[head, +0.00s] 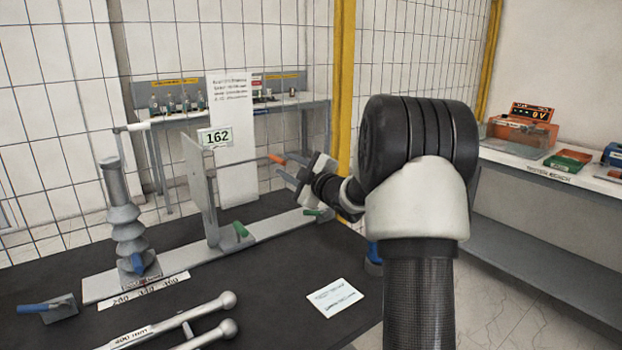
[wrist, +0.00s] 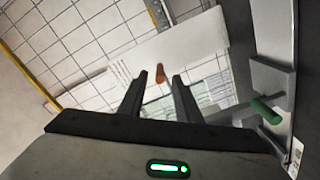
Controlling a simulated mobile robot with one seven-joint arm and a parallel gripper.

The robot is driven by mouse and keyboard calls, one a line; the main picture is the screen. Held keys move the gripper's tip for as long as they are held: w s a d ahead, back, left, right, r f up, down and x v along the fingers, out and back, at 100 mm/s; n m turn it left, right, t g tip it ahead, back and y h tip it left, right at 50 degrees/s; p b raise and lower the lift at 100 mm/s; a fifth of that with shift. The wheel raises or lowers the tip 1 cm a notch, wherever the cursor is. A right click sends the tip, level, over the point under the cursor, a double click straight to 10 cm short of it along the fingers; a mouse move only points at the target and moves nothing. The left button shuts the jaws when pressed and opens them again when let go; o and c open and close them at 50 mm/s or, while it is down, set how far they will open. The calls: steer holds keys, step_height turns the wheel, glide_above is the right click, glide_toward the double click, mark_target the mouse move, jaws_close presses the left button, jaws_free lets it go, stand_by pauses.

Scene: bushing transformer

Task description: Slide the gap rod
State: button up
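The gap rod is a thin bar whose orange end (head: 277,159) sticks out to the right of an upright grey plate (head: 200,185) in the head view. In the wrist view the orange end (wrist: 160,75) appears between my fingertips, with a gap to either side. My gripper (head: 284,168) is open, its two fingers pointing left towards the orange end. The fingers also show spread in the wrist view (wrist: 161,78). I cannot tell whether the orange end lies between the fingers or just beyond them. A sign reading 162 (head: 216,137) stands above the plate.
A ribbed grey bushing (head: 128,215) stands left on the pale base rail. Green handles (head: 240,229) sit low on the rail. Ball-ended rods (head: 180,322) and a card (head: 335,297) lie on the black table. A mesh fence (head: 60,190) is behind; a side bench (head: 560,180) is right.

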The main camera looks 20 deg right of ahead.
steer(key=s+d, duration=0.2)
steer(key=s, duration=1.1)
steer(key=shift+d, duration=0.25)
